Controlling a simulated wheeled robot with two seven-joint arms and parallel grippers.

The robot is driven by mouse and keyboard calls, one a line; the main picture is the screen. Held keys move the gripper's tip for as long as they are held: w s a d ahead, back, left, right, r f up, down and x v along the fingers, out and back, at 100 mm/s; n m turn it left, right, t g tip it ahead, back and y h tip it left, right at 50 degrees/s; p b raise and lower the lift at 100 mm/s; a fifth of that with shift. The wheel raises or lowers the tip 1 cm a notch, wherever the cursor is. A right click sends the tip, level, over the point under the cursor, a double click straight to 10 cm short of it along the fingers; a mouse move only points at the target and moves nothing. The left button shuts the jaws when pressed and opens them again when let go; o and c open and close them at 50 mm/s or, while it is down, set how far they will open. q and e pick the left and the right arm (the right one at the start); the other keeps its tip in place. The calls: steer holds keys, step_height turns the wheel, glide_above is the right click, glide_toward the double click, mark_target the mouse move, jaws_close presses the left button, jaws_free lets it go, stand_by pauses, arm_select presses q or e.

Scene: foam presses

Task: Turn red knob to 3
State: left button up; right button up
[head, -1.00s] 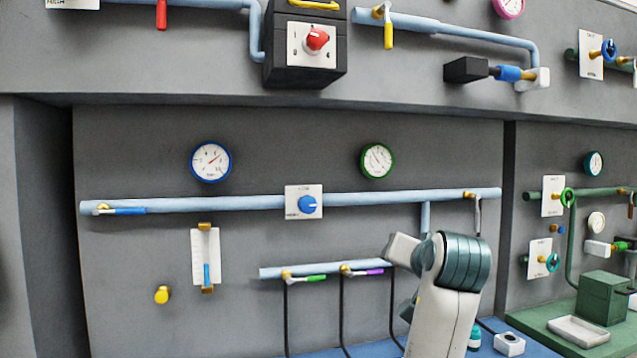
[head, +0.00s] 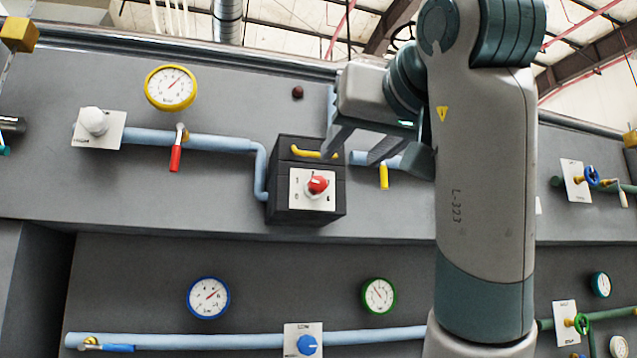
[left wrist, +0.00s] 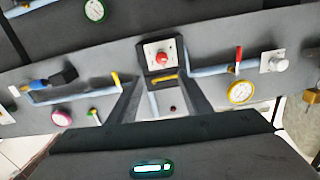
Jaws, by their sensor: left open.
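The red knob (head: 317,184) sits on a white plate (head: 313,202) on the front of a black box (head: 289,211) on the upper wall panel. Small marks are printed on the plate, too small to read surely. My left gripper (head: 352,152) is open and empty, up and to the right of the knob, apart from it. In the left wrist view, which is upside down, the red knob (left wrist: 162,58) shows just beyond the gap between the two fingers. My right gripper is not in view.
A yellow handle (head: 314,153) is on top of the box. A pipe with a red lever (head: 175,158) runs to its left, and a yellow lever (head: 384,176) hangs to its right. A yellow gauge (head: 171,87) is at upper left. The space before the knob looks clear.

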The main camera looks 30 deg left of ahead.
arm_select(q)
steer(key=shift+s+r, duration=0.15)
steer(key=shift+s, duration=0.05)
steer(key=shift+a, duration=0.1)
steer(key=p, duration=0.3)
glide_toward(320, 182)
steer(key=x, duration=0.2)
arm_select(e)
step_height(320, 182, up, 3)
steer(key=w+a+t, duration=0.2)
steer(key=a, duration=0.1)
arm_select(q)
steer(key=p+x, duration=0.2)
steer(key=x, duration=0.6)
steer(key=shift+p, duration=0.35)
steer(key=shift+w+a, duration=0.15)
steer(key=shift+a, duration=0.1)
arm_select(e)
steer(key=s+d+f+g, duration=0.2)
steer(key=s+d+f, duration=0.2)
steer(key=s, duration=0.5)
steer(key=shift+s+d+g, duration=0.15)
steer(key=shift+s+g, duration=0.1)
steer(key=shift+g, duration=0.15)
arm_select(q)
steer(key=shift+c, duration=0.7)
